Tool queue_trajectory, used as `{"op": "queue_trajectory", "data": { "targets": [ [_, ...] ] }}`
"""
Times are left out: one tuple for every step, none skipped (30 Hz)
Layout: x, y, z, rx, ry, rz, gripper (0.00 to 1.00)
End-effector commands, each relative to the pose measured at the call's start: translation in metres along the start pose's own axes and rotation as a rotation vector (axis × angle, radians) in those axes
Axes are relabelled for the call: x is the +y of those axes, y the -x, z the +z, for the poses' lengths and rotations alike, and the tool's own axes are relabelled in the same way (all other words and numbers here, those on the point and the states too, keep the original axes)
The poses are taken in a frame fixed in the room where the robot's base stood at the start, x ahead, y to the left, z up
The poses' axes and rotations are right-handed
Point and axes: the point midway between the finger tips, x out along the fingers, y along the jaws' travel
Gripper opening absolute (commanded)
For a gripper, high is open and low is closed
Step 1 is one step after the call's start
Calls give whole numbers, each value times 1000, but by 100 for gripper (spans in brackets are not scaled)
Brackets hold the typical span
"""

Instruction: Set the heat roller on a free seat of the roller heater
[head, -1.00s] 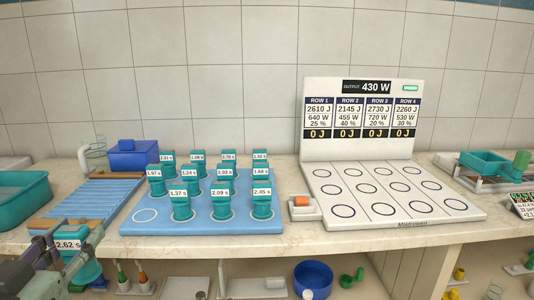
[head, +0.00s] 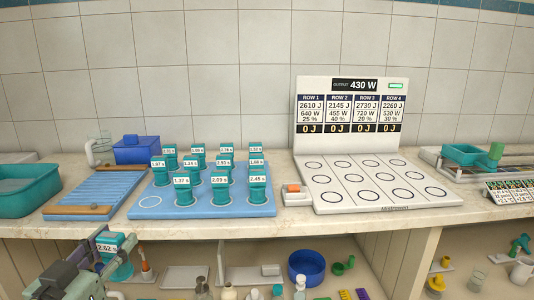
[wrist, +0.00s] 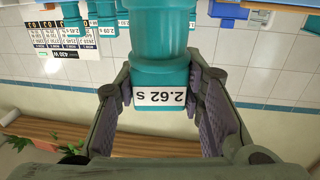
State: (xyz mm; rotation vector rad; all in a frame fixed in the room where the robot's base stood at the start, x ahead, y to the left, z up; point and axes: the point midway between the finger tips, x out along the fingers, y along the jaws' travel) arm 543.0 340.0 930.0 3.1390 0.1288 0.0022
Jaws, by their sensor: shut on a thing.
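My gripper (head: 98,248) is at the lower left of the head view, in front of the counter edge. It is shut on a teal heat roller (head: 117,262) labelled 2.62 s. In the wrist view the roller (wrist: 160,70) sits between both fingers (wrist: 165,100), its label upside down in the picture. The roller heater (head: 330,203) appears to be the white board with ringed seats below a panel (head: 346,85) reading OUTPUT 430 W. All its visible rings are bare, and its rows read 0 J.
A blue board (head: 175,207) holds several teal rollers (head: 220,192), with one bare ring at its front left. A small white block with an orange top (head: 293,189) stands between the boards. A ribbed blue tray (head: 90,190) and teal tub (head: 25,192) are left. Shelves lie below.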

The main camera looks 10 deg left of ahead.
Motion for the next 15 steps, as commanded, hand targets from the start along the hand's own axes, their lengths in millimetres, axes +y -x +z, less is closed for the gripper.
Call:
{"op": "queue_trajectory", "data": {
  "targets": [
    [5,-15,16,-4,11,37,0],
    [9,-23,24,-5,11,57,0],
    [15,-35,37,-5,12,86,0],
    [19,-44,48,-5,13,107,0],
    [25,-54,59,-6,13,130,0],
    [33,-67,75,-6,15,156,0],
    [41,-77,88,-6,15,178,0],
    [48,-86,101,-6,16,196,0],
    [60,-99,119,-6,16,221,0],
    [68,-107,132,-7,17,236,0],
    [78,-115,145,-7,16,252,0],
    [91,-125,164,-7,16,268,0],
    [101,-131,177,-6,16,279,0],
    [111,-137,190,-7,15,289,0],
    [126,-145,208,-8,15,302,0]
  ]
}}
